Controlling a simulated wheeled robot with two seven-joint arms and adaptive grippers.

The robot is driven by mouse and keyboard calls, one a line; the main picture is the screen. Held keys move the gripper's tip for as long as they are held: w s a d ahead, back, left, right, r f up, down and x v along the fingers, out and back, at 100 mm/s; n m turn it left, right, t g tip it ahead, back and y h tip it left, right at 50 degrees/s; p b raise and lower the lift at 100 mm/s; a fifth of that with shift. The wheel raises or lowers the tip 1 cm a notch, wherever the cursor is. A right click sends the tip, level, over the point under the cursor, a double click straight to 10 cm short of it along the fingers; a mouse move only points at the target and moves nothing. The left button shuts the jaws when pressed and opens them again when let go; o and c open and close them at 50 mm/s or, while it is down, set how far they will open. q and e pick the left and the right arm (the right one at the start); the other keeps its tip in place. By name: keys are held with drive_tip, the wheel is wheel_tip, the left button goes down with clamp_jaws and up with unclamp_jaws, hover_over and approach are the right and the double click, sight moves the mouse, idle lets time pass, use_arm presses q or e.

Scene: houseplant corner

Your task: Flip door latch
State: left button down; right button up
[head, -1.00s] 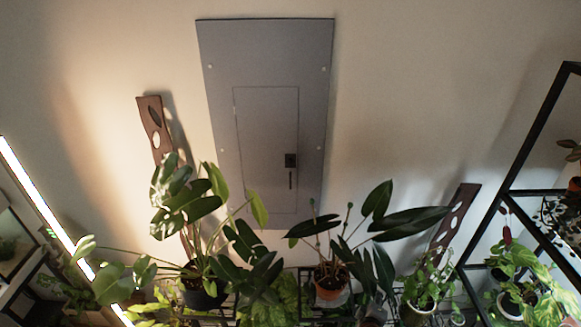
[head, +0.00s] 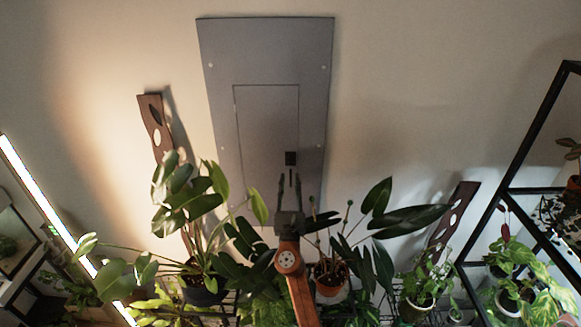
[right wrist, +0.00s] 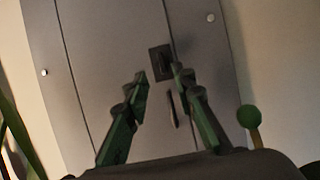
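The grey wall panel (head: 225,55) has a closed inner door (head: 262,125). A small black latch (head: 291,158) sits at the right edge of that door, with a dark narrow slot or handle below it. My right gripper (head: 290,180) is raised in front of the panel, its fingers pointing up at the latch from just below. In the right wrist view the fingers (right wrist: 160,75) are spread, with nothing between them. The latch plate (right wrist: 161,63) shows just beyond the fingertips. Contact with it cannot be made out. My left gripper is out of view.
Potted plants stand below the panel, with large leaves on both sides of my right arm. A terracotta pot (head: 330,285) is close to its right. A black shelf frame (head: 515,160) stands at right, a bright light tube (head: 40,195) at left.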

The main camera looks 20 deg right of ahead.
sight(290, 162)
drive_tip(key=b+x, duration=0.1)
drive_tip(key=x, duration=0.5)
drive_tip(key=shift+w+d, duration=0.15)
drive_tip(key=shift+w, duration=0.05)
drive_tip(key=shift+c, duration=0.5)
clamp_jaws()
